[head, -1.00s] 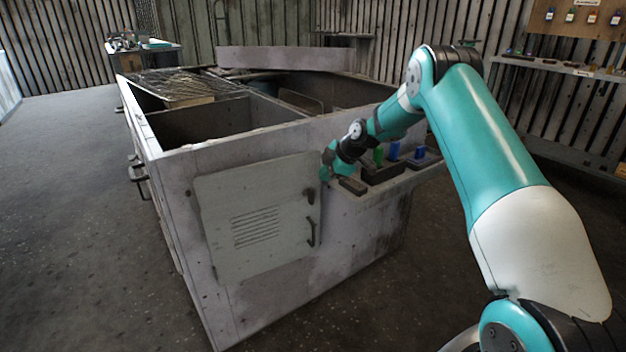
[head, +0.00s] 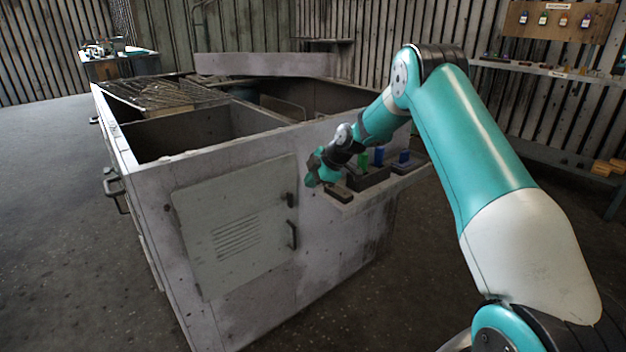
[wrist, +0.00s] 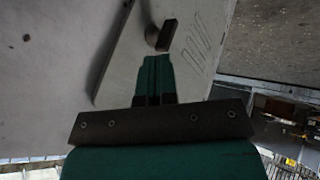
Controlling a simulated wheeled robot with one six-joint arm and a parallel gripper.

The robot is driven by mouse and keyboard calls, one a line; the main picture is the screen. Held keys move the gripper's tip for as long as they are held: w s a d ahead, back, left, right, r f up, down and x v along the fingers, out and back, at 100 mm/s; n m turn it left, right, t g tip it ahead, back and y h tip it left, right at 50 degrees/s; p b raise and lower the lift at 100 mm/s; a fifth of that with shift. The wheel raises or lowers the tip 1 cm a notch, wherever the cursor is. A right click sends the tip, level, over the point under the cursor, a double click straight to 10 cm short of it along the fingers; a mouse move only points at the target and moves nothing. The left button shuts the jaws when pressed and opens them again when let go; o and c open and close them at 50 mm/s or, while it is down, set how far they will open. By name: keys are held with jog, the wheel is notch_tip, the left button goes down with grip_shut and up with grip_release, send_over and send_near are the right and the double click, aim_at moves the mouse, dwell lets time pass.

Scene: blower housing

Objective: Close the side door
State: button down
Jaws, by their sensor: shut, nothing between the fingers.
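The side door (head: 205,215) is a pale grey panel with louvre slots on the near side of the blower housing (head: 330,245). It lies flat or nearly flat against the wall; I cannot tell if it is fully closed. A dark latch (head: 289,200) and a dark handle (head: 293,236) sit by its right edge. My gripper (head: 313,178) is beside the door's upper right corner, with its fingers shut and empty. In the wrist view, the shut fingertips (wrist: 156,60) point at the door (wrist: 135,45), just below a dark knob (wrist: 166,35). Contact cannot be told.
A small shelf with a dark box (head: 368,178) and coloured items juts from the housing right of my gripper. Drawer-like handles (head: 115,190) stick out on the housing's left side. Open floor (head: 50,230) lies to the left. A wall board with tags (head: 560,20) hangs behind.

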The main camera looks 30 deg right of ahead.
jog(key=d+f+p+v, duration=0.1)
jog(key=v, duration=1)
jog(key=s+a+r+m+g, duration=0.2)
jog(key=s+a+r, duration=0.3)
jog(key=s+a, duration=0.5)
jog(key=s+a+r+m+g, duration=0.15)
jog(key=s+a+r, duration=0.4)
jog(key=a, duration=0.75)
jog(key=s+a+m+g+p, duration=0.15)
jog(key=s+a, duration=0.25)
jog(key=s, duration=0.8)
jog(key=s+a+m+g, duration=0.1)
jog(key=s+a+m, duration=0.2)
jog(key=s, duration=0.9)
notch_tip(320, 180, up, 21)
jog(key=p, duration=2)
jog(key=shift+w+m, duration=0.3)
jog(key=shift+w, duration=0.1)
jog(key=c, duration=1.8)
grip_release()
